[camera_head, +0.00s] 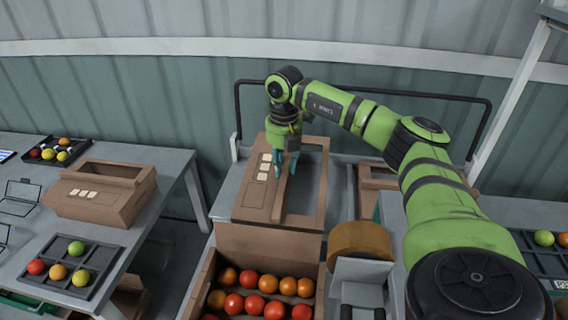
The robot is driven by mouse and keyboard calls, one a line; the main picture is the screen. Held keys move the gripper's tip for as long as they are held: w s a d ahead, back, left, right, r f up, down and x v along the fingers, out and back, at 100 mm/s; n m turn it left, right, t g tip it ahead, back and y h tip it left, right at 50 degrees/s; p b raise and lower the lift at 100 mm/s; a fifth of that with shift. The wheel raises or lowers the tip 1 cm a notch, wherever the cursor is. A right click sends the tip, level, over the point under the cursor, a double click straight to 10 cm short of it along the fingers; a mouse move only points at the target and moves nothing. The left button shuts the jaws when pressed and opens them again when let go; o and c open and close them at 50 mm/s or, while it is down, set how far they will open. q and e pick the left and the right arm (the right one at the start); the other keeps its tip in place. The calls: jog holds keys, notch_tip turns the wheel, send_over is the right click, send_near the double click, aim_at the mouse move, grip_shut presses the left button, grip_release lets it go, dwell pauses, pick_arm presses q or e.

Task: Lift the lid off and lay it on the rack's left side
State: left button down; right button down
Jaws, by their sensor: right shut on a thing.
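The brown cardboard lid (253,198) has a large opening and several pale labels along its left part. It lies flat over the left side of the grey rack (340,158); whether it rests fully on the surface or hangs just above it I cannot tell. My right gripper (285,172) points down at the lid and is shut on its bar beside the opening. In front of the rack stands an open cardboard box (202,283) holding several red and orange tomatoes. My left gripper is not in view.
A black rail (237,105) frames the rack's back. Another brown box (366,178) stands on the rack's right, near a tape roll (360,242). My right arm covers the right side.

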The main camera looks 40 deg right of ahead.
jog(key=c, duration=0.9)
grip_release()
jog(key=shift+s+a+f, duration=0.1)
jog(key=shift+s+f, duration=0.2)
jog(key=shift+f, duration=0.45)
jog(key=shift+w, duration=0.15)
jog(key=shift+r, duration=0.15)
jog(key=shift+c, duration=0.3)
jog(key=shift+w+d+r+p, duration=0.15)
jog(key=shift+d+r+p, duration=0.05)
jog(key=shift+r+p, duration=0.4)
jog(key=shift+c, duration=0.9)
jog(key=shift+w+d+r+p, duration=0.15)
jog(key=shift+r+p, duration=0.4)
jog(key=shift+p, duration=0.1)
jog(key=shift+c, duration=0.3)
notch_tip(320, 180, up, 2)
jog(key=shift+r+p, duration=0.2)
jog(key=shift+p, duration=0.7)
jog(key=shift+r+p, duration=0.55)
jog(key=shift+r, duration=0.05)
jog(key=shift+f, duration=0.1)
